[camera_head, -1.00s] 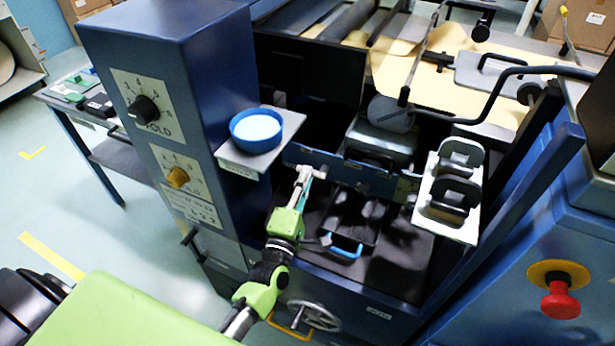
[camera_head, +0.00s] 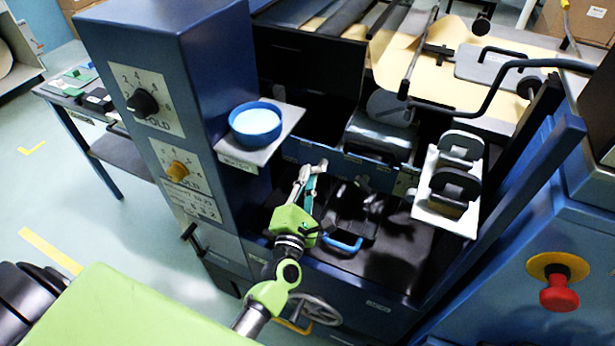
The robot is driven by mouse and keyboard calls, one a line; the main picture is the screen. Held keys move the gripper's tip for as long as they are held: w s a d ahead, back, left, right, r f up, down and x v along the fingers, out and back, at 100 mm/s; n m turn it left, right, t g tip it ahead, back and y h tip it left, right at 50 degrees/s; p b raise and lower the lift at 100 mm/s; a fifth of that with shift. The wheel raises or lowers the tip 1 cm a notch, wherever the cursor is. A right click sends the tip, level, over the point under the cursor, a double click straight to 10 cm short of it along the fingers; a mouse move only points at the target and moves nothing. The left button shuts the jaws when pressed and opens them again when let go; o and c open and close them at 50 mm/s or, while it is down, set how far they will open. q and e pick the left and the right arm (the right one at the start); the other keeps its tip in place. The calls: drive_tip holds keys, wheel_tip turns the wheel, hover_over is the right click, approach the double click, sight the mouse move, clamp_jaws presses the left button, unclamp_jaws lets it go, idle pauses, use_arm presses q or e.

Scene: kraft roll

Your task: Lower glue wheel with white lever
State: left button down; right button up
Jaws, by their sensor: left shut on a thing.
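My left gripper (camera_head: 312,178), on a green and black wrist, is at the middle of the machine, right of and below the blue bowl shelf. It is shut on the white lever (camera_head: 298,184), a slim pale bar that shows beside its fingers and is partly covered by them. A grey rounded wheel (camera_head: 390,107), which looks like the glue wheel, sits behind and to the right, above a grey block. I cannot tell its exact height. My right gripper is out of view.
A blue bowl (camera_head: 256,122) stands on a small shelf left of the lever. A black tray with a blue handle (camera_head: 342,243) lies just right of my wrist. A white bracket (camera_head: 450,185) and a red stop button (camera_head: 559,293) are on the right. A handwheel (camera_head: 316,308) is below.

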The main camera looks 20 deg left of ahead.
use_arm(q)
drive_tip(key=shift+f, duration=0.1)
drive_tip(key=c, duration=2.1)
unclamp_jaws()
drive_tip(key=shift+s, duration=0.1)
drive_tip(key=s, duration=0.4)
drive_tip(key=s+d, duration=0.1)
drive_tip(key=s, duration=0.2)
drive_tip(key=s+d+f, duration=0.1)
drive_tip(key=s, duration=0.3)
drive_tip(key=shift+s, duration=0.35)
drive_tip(key=shift+d, duration=0.1)
